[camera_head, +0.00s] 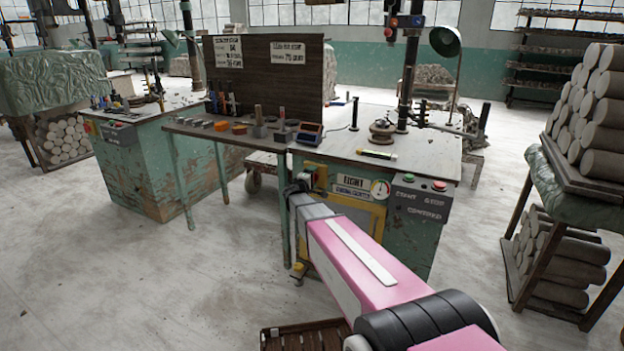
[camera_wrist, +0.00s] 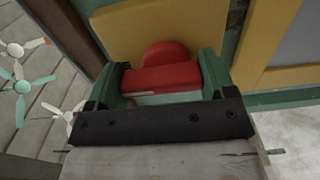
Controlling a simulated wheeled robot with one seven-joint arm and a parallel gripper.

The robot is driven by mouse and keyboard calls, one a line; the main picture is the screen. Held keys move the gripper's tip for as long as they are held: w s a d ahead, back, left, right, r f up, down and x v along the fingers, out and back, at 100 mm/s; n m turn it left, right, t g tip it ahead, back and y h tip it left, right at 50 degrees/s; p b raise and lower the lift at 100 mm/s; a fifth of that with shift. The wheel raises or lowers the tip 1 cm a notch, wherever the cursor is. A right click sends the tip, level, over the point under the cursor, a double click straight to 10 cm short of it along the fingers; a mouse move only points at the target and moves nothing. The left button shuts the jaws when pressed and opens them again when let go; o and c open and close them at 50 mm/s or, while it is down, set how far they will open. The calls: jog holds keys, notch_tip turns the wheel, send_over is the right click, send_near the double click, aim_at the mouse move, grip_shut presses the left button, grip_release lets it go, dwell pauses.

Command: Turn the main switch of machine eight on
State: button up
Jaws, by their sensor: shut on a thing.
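Machine eight (camera_head: 414,238) is a worn green bench cabinet with an "EIGHT" label (camera_head: 347,181) on its front. Its main switch, a red handle (camera_wrist: 163,78) on a yellow plate (camera_wrist: 125,28), shows in the wrist view. My gripper (camera_wrist: 163,70) has its green fingers at the two ends of the red handle and is shut on it. The handle lies straight across between the fingers in that view. In the head view my gripper (camera_head: 298,192) is at the cabinet's left front edge and hides the switch. I cannot read an on or off mark.
A control box (camera_head: 420,198) with a green and a red button sits right of a round gauge (camera_head: 380,189). A narrow side table (camera_head: 231,134) with small tools adjoins on the left. A slatted wooden crate (camera_head: 305,338) is low in front. Stacked clay logs (camera_head: 590,120) stand right.

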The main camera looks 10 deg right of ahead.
jog(key=o, duration=0.9)
jog(key=v, duration=1.1)
